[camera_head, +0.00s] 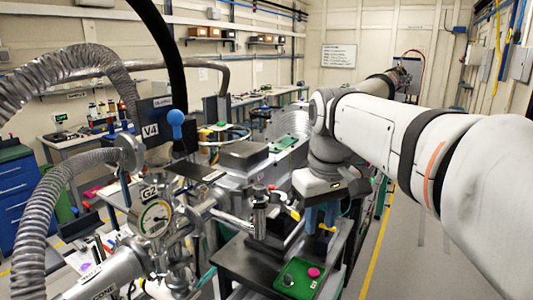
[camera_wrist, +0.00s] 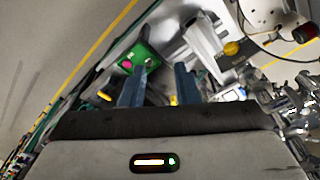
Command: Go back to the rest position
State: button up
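My gripper (camera_head: 320,222) hangs from the white arm at the centre right of the head view, pointing down, with its blue fingers over the bench area behind the green tray. In the wrist view my gripper (camera_wrist: 158,84) shows two blue fingers standing apart with a gap between them. It is open, and I see nothing held in the gap. My arm stretches forward from the right edge of the head view and hides part of the scene behind it.
A green tray (camera_head: 288,263) with a pink round piece (camera_head: 313,272) lies on the dark bench plate (camera_head: 245,262). A pressure gauge (camera_head: 155,218), pipes and a ribbed hose (camera_head: 62,66) crowd the left. Open floor with a yellow line (camera_head: 375,250) lies right.

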jog(key=s+d+f+m+t, duration=0.2)
jog(key=s+d+f+m, duration=0.2)
jog(key=s+f, duration=0.8)
notch_tip(320, 180, down, 4)
jog(key=shift+s+r, duration=0.25)
jog(key=shift+s, duration=0.05)
